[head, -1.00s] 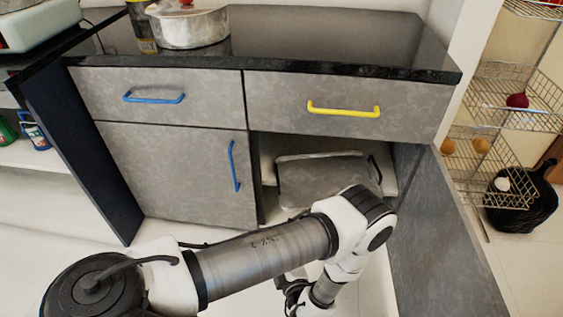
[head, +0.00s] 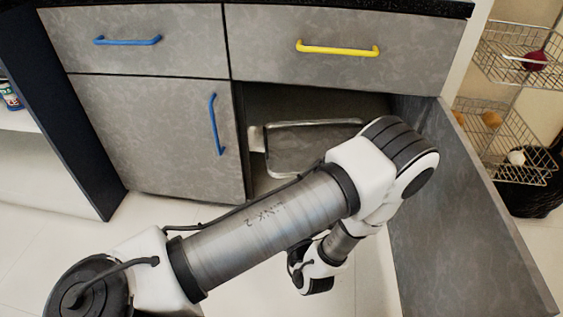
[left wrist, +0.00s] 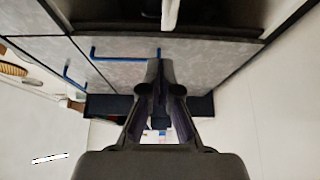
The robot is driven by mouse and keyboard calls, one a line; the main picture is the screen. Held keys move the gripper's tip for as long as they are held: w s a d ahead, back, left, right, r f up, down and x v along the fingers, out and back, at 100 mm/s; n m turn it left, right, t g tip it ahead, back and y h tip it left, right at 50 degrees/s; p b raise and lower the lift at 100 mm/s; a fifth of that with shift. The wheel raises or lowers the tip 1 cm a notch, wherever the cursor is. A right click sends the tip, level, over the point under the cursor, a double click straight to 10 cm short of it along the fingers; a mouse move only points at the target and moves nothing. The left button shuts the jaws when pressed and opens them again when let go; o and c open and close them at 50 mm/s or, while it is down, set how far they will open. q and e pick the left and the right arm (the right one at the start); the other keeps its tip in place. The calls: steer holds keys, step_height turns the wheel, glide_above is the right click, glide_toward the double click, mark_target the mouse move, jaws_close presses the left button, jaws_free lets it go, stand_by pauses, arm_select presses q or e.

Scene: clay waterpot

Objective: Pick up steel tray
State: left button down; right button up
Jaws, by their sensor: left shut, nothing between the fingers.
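The steel tray (head: 305,138) is a grey rectangular tray with a pale metal rim. In the head view it sits in the open compartment under the yellow-handled drawer, its lower right part hidden behind my left arm. A pale handle-like end shows at its left. My left gripper's fingers are not clear in the head view, where the wrist hangs below the arm in front of the compartment. In the left wrist view my left gripper (left wrist: 161,78) is shut and empty, in front of the cabinet. A pale strip at that view's top edge cannot be identified. My right gripper is out of view.
The closed cabinet door (head: 160,135) with a blue handle is left of the compartment. Wire baskets (head: 510,130) stand beyond.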

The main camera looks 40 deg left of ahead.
mark_target(290, 169)
arm_select(q)
steer(key=w+a+b, duration=0.2)
steer(key=w+a, duration=0.1)
steer(key=w, duration=0.2)
steer(key=shift+a, duration=0.25)
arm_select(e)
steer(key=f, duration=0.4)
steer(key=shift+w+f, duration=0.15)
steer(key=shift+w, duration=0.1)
arm_select(q)
steer(key=shift+w, duration=0.1)
steer(key=w, duration=0.2)
steer(key=w+a, duration=0.1)
steer(key=w, duration=0.1)
steer(key=shift+w+a, duration=0.1)
steer(key=shift+w, duration=0.4)
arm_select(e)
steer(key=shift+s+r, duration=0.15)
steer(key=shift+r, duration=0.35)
